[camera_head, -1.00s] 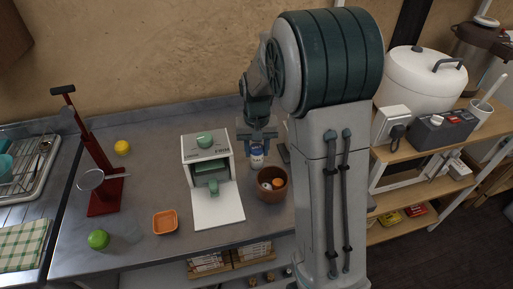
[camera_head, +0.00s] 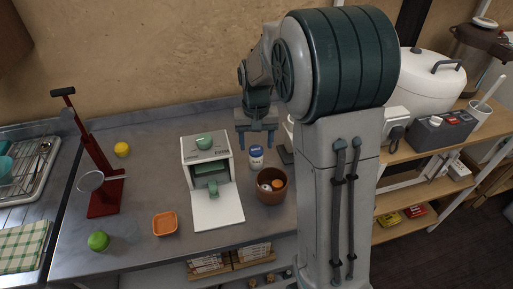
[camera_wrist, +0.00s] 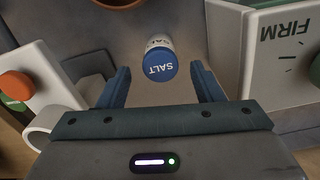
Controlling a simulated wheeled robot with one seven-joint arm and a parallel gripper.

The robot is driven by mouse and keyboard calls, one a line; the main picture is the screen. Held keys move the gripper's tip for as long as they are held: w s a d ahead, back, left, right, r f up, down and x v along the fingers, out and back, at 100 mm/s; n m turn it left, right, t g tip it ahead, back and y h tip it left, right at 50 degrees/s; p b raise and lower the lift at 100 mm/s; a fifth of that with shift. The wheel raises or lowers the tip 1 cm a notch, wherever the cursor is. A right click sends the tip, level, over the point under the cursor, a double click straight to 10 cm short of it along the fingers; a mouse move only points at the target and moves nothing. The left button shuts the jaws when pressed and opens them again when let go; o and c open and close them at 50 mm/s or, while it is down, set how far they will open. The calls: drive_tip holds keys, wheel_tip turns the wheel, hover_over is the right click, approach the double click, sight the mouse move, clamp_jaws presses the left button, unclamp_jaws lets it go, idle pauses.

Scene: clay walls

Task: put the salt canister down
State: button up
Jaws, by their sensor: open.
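The salt canister (camera_head: 256,157) has a blue lid and a white body. My gripper (camera_head: 257,141) is open and empty, above and a little behind the canister in the head view. In the wrist view both fingers of my gripper (camera_wrist: 160,82) are spread and apart from the canister.
A white box with a green knob (camera_head: 206,160) stands left of the canister. A brown bowl (camera_head: 271,193) with small items is in front. An orange dish (camera_head: 165,223), a green fruit (camera_head: 98,241), a yellow fruit (camera_head: 122,149) and a red stand (camera_head: 104,198) are further left.

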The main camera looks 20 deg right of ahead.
sight(256, 150)
wheel_tip(256, 150, up, 8)
drive_tip(key=s+f+n+t, duration=0.1)
drive_tip(key=s+t, duration=0.1)
drive_tip(key=s, duration=1.8)
drive_tip(key=shift+s+f+n+t, duration=0.25)
drive_tip(key=shift+n+t, duration=0.05)
